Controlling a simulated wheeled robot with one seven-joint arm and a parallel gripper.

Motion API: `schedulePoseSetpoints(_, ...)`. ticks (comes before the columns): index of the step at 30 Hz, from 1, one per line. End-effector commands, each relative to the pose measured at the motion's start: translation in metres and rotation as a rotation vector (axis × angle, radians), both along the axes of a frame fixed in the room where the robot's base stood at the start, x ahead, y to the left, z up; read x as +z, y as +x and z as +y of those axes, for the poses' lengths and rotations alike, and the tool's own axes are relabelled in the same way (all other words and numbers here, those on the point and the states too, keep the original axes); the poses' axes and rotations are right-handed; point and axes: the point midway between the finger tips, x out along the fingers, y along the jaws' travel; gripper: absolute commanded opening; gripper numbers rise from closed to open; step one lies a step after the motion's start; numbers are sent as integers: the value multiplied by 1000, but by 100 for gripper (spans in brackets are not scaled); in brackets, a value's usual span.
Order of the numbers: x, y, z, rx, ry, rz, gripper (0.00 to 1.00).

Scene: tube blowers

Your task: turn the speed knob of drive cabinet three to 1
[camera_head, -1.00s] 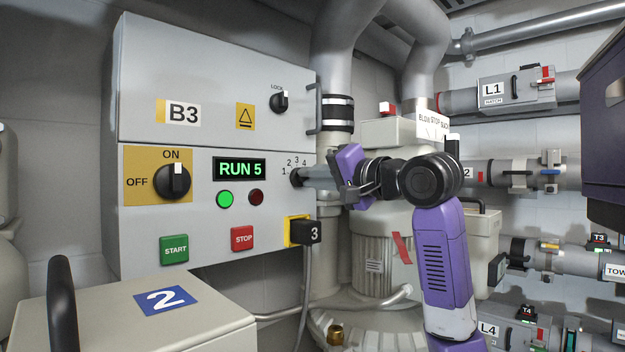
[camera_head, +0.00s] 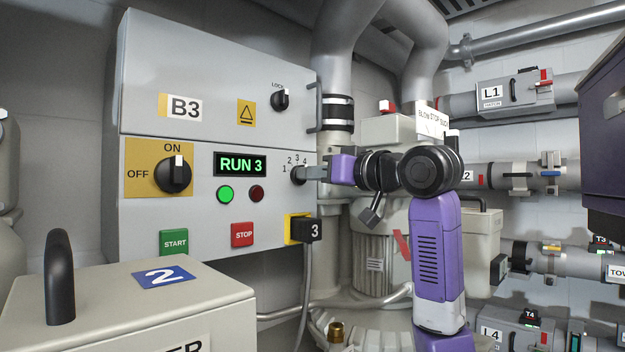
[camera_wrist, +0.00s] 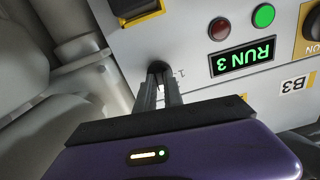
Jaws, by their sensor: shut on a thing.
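The drive cabinet B3 (camera_head: 215,100) carries a black speed knob (camera_head: 298,175) on the right of its lower panel, with the marks 1 to 4 around its upper left. My gripper (camera_head: 312,174) is shut on the knob from the right. In the wrist view the two fingers of my gripper (camera_wrist: 159,88) reach the dark knob (camera_wrist: 157,67), and a mark 1 shows beside it. The knob's pointer is hidden by the fingers. The display (camera_head: 240,165) reads RUN 3, with a lit green lamp (camera_head: 226,194) below it.
A black plug marked 3 (camera_head: 308,230) sticks out below the knob, its cable hanging down. A cabinet handle (camera_head: 313,107) is above. Pipes and a blower (camera_head: 372,255) stand behind my arm. A box marked 2 (camera_head: 110,290) is at the front left.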

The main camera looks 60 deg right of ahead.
Motion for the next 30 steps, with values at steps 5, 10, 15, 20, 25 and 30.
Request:
schedulePoseSetpoints(5, -4, 0, 0, -1, -161, 47, 0)
schedulePoseSetpoints(10, -4, 0, 0, 0, -317, 87, 0)
schedulePoseSetpoints(15, -4, 0, 0, 0, -474, 128, 0)
schedulePoseSetpoints(20, -4, 0, 0, -1, -621, 167, 0)
schedulePoseSetpoints(25, -4, 0, 1, 1, -777, 206, 0)
schedulePoseSetpoints(30, -4, 0, 1, 1, -929, 246, 0)
